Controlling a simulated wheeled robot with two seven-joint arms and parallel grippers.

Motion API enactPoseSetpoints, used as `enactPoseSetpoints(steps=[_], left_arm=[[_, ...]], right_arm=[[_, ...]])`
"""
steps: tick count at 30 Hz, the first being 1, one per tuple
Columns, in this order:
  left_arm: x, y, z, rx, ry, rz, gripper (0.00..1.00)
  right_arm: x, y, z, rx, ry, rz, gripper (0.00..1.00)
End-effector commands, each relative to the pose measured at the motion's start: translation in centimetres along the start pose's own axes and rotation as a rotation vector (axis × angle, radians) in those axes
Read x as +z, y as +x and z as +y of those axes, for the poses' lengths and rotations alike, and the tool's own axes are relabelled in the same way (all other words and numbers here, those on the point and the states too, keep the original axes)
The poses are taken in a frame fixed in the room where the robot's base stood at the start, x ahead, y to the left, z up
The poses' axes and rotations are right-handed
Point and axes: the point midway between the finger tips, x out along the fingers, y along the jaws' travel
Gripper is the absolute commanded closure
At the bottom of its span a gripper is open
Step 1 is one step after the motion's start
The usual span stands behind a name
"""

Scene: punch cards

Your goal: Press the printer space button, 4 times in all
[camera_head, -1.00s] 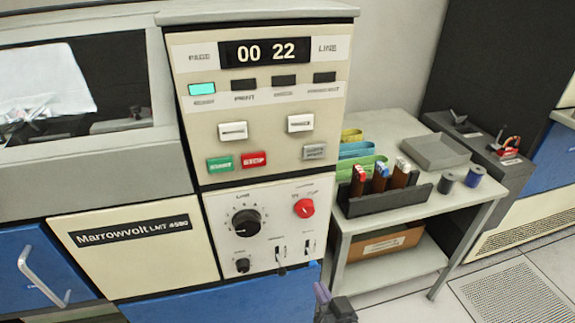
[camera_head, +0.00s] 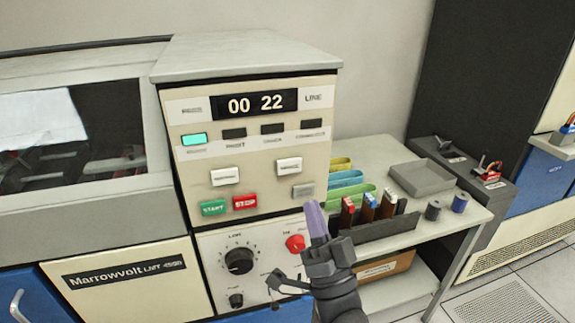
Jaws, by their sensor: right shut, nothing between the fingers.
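The printer's control panel (camera_head: 264,142) has a display (camera_head: 254,104) reading 00 22 and one lit cyan lamp (camera_head: 194,140). Below are a left white button (camera_head: 225,176), a right white button (camera_head: 289,166), and a grey button (camera_head: 303,191). Their small labels are too blurred to tell surely which one is space. A green START button (camera_head: 213,208) and a red STOP button (camera_head: 245,202) sit at lower left. My right gripper (camera_head: 315,208) is shut and empty, its purple fingertips pointing up just below the grey button in the picture. Contact is not visible. My left gripper is out of view.
Below are a black dial (camera_head: 239,261) and a red knob (camera_head: 295,243), close to my right gripper.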

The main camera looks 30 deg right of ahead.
Motion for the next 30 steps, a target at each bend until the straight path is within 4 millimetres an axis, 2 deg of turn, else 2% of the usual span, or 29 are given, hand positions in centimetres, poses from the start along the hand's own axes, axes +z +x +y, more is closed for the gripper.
enactPoseSetpoints(steps=[7,21,30], left_arm=[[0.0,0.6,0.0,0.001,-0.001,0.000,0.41],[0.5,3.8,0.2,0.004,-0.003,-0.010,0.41],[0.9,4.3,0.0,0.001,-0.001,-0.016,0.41]], right_arm=[[0.6,0.4,0.5,0.000,-0.001,-0.001,1.00],[4.0,4.9,3.9,0.000,-0.002,-0.003,1.00],[4.6,6.1,4.5,0.002,-0.001,-0.003,1.00]])
